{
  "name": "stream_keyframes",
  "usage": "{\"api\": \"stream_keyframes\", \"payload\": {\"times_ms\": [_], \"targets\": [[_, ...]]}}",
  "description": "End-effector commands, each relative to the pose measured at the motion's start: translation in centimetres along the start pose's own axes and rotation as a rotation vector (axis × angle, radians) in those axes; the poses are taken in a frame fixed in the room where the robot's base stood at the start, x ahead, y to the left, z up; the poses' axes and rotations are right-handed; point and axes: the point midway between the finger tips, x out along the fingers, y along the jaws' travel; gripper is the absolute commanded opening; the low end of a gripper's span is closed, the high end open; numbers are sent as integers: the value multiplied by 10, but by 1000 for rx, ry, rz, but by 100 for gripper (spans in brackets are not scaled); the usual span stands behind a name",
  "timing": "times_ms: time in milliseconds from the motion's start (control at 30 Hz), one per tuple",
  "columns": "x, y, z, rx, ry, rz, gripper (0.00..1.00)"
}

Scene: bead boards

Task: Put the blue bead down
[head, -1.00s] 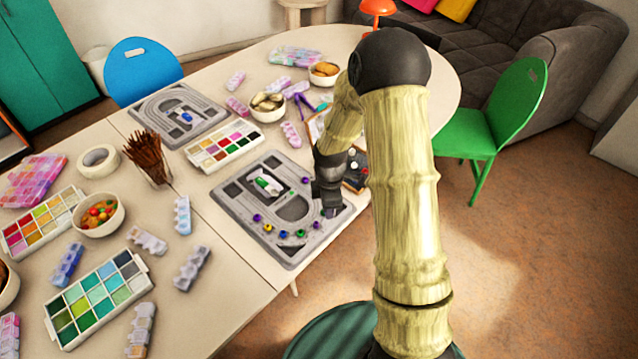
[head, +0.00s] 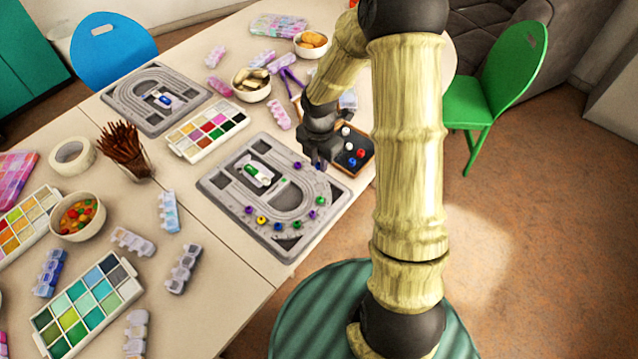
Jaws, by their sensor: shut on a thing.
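My gripper (head: 319,163) is at the back right edge of the grey bead board (head: 215,187), close to the dark bead tray (head: 366,146). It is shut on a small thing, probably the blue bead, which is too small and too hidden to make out. Another blue bead (head: 351,162) lies in the tray beside a red bead (head: 361,153) and white beads (head: 346,131). Several beads sit along the board's front groove, among them a yellow one (head: 261,219) and a green one (head: 297,224). A purple bead (head: 297,166) is just left of my gripper.
A second bead board (head: 130,112) lies at the back left. A paint palette (head: 184,148), a cup of brown sticks (head: 139,172) and bowls, one of them with snacks (head: 252,95), stand around. A green chair (head: 506,75) is at the right.

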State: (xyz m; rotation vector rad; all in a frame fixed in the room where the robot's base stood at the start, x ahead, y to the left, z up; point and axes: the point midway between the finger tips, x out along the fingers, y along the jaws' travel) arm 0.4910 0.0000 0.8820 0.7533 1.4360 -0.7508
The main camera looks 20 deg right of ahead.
Motion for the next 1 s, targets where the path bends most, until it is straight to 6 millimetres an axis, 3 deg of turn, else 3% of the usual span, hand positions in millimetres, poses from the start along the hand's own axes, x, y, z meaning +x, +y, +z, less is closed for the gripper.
{"api": "stream_keyframes", "payload": {"times_ms": [267,667,900,1000], "targets": [[48,-1,-1,1,2,-4,0],[55,0,0,2,2,-2,0],[86,-1,-1,1,2,-4,0],[90,0,0,1,1,-2,0]]}}
